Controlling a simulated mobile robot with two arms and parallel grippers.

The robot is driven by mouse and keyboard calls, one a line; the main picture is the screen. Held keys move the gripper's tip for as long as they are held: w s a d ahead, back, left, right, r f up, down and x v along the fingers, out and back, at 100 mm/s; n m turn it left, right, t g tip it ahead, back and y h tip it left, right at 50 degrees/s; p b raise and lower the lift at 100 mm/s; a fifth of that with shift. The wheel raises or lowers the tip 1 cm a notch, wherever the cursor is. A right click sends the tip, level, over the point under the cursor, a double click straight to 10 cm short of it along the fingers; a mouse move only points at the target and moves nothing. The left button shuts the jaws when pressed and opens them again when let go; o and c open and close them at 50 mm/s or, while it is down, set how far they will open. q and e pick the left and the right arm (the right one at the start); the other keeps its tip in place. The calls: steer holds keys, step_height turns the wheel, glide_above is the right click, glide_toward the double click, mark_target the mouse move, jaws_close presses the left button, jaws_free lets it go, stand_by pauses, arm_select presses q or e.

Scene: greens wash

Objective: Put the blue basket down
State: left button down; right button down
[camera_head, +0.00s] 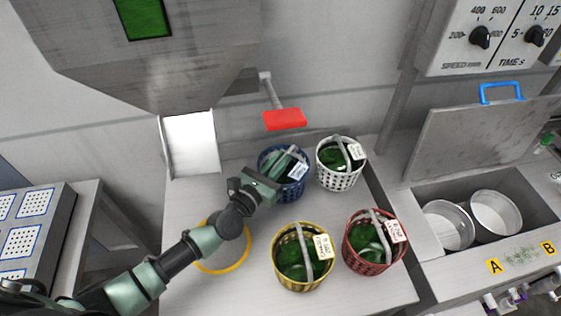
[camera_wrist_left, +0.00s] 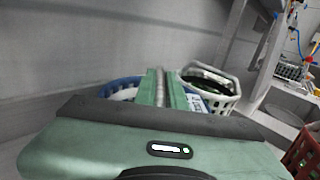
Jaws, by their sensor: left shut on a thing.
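The blue basket (camera_head: 294,183) stands at the back of the grey worktop, with green leaves and a white tag showing. Its blue rim (camera_wrist_left: 121,86) also shows in the left wrist view. My left gripper (camera_head: 268,182) reaches over the basket from the left and is shut on its handle. The gripper's fingers (camera_wrist_left: 159,88) cover the handle in the wrist view. The basket looks upright; I cannot tell whether its base touches the worktop. My right gripper is not in view.
A white basket (camera_head: 337,183) stands close at right. A yellow basket (camera_head: 302,283) and a red basket (camera_head: 374,264) are in front. A yellow ring (camera_head: 224,271) marks the worktop at left. A red lever (camera_head: 284,119) hangs behind. A basin with two metal bowls (camera_head: 449,225) lies right.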

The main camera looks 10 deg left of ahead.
arm_select(q)
steer(key=shift+a+f, duration=0.1)
steer(key=shift+f, duration=0.1)
steer(key=c, duration=1.9)
jaws_free()
steer(key=shift+f, duration=0.2)
steer(key=o, duration=0.4)
steer(key=shift+s+r, duration=0.1)
steer(key=shift+s, duration=0.2)
steer(key=b+v, duration=0.2)
steer(key=v, duration=0.9)
steer(key=shift+s+a, duration=0.2)
steer(key=shift+s, duration=0.05)
